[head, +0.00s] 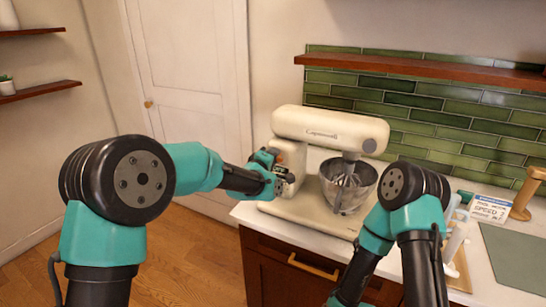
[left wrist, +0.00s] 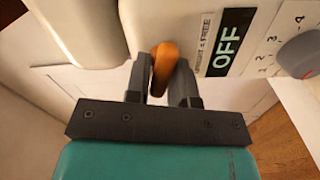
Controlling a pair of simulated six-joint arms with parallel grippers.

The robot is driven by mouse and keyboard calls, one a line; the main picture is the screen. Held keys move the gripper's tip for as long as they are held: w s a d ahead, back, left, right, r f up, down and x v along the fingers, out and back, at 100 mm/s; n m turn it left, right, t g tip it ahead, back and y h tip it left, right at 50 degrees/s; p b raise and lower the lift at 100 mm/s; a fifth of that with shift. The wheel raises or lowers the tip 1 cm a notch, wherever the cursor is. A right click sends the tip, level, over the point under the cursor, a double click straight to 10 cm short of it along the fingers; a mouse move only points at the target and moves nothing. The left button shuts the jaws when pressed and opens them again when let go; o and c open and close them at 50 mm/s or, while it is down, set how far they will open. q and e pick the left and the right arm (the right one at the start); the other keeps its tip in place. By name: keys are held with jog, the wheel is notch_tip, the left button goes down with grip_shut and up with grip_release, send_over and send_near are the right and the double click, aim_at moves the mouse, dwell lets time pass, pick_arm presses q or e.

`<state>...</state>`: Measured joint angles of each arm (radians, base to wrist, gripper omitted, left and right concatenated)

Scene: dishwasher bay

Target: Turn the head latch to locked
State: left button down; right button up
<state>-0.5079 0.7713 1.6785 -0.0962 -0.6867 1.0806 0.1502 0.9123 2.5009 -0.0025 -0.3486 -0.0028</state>
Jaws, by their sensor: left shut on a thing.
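The cream stand mixer (head: 318,122) stands on the counter with its head level above a steel bowl (head: 346,184). The head latch is an orange lever (left wrist: 165,65) on the mixer's side, seen in the left wrist view, pointing along the gripper's fingers. My left gripper (head: 268,172) is at the left side of the mixer. In the left wrist view my left gripper (left wrist: 165,85) is shut on the latch lever, one finger on each side. Beside it are an OFF label (left wrist: 229,42) and a grey speed knob (left wrist: 301,54). My right gripper is out of view.
A card reading "SPEED 2" (head: 489,209) and a wooden stand (head: 526,192) are on the counter at right. A green mat (head: 515,257) lies in front of them. A wooden shelf (head: 430,70) runs above the mixer.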

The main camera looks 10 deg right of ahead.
pick_arm(q)
jog(key=shift+f+n, duration=0.1)
jog(key=shift+n, duration=1.4)
jog(key=c, duration=1.1)
grip_release()
jog(key=v, duration=1.7)
jog(key=shift+a, duration=0.25)
jog(key=shift+s, duration=0.15)
